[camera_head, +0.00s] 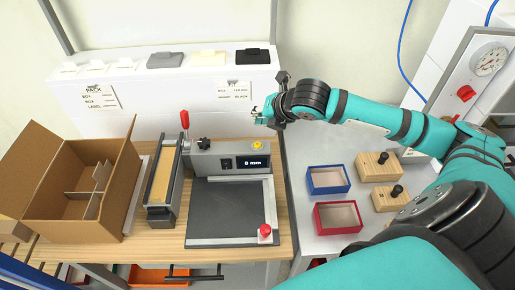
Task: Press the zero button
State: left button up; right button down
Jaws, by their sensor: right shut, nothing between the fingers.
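A grey machine (230,158) stands on the wooden table, with a dark panel and small display (252,163) on its front. A yellow button (257,145) sits on its top right, and a black knob (204,144) on its top left. A red button (265,230) sits at the front right corner of its dark plate. I cannot read which one is marked zero. My right gripper (259,115) is shut and empty, above and behind the yellow button and apart from it. My left gripper is out of view.
A red-handled lever device (163,185) and an open cardboard box (65,195) stand to the left. A blue tray (311,187), a red tray (317,227) and wooden blocks with black knobs (376,167) lie right. A white shelf (130,95) is behind.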

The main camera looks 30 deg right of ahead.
jog(key=b, duration=0.4)
send_over(260, 143)
notch_tip(260, 143, down, 4)
jog(key=shift+w+f, duration=0.1)
jog(key=shift+f, duration=0.95)
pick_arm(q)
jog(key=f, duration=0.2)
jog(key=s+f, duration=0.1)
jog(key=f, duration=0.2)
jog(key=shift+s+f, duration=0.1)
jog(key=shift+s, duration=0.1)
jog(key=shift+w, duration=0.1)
pick_arm(e)
jog(key=shift+f, duration=0.15)
jog(key=shift+f, duration=0.25)
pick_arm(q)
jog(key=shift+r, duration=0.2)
